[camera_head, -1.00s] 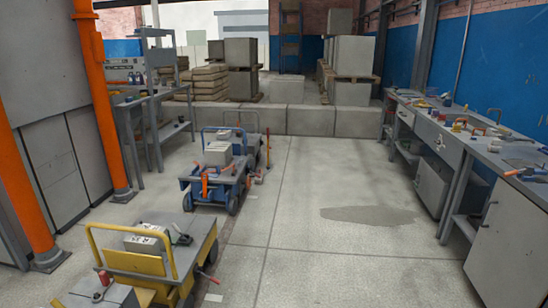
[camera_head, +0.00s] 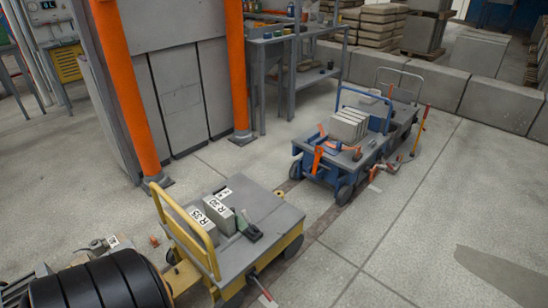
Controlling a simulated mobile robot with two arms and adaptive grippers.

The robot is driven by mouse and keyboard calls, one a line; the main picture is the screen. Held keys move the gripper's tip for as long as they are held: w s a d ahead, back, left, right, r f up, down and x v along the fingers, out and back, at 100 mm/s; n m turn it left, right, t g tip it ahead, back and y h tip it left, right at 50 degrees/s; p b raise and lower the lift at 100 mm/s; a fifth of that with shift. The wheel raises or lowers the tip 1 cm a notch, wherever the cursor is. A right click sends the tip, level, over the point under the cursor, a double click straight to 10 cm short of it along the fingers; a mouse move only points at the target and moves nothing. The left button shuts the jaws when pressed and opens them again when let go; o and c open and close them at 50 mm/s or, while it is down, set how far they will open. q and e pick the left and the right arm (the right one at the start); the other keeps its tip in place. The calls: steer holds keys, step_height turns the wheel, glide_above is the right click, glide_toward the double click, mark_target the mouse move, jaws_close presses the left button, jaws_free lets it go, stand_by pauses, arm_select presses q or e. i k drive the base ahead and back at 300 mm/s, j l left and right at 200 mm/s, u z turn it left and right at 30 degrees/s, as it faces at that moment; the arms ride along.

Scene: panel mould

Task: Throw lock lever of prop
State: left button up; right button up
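Neither of my grippers shows in the head view. No part is clearly recognisable as the prop or its lock lever. Two tall orange posts, a nearer one (camera_head: 122,95) and a farther one (camera_head: 237,70), stand upright by a large grey panel (camera_head: 170,60). A lever with a dark stem and pale end (camera_head: 262,287) sticks out low from the yellow cart (camera_head: 292,240). An orange upright piece (camera_head: 317,158) is on the blue cart (camera_head: 340,170). A thin orange bar (camera_head: 419,130) leans upward beside the carts.
The yellow cart carries grey blocks (camera_head: 212,212) marked R 35 and R 30. A black ribbed round body (camera_head: 105,280) fills the lower left corner. A grey bench (camera_head: 290,40) stands behind. Concrete blocks (camera_head: 455,85) line the back. Open floor (camera_head: 400,240) lies at right.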

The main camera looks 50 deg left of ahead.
mark_target(248, 220)
steer(key=i+l+u, duration=0.1)
steer(key=i+u, duration=0.3)
steer(key=i+l+u, duration=0.2)
steer(key=i+u, duration=0.2)
steer(key=i+l+u, duration=0.65)
steer(key=u, duration=0.15)
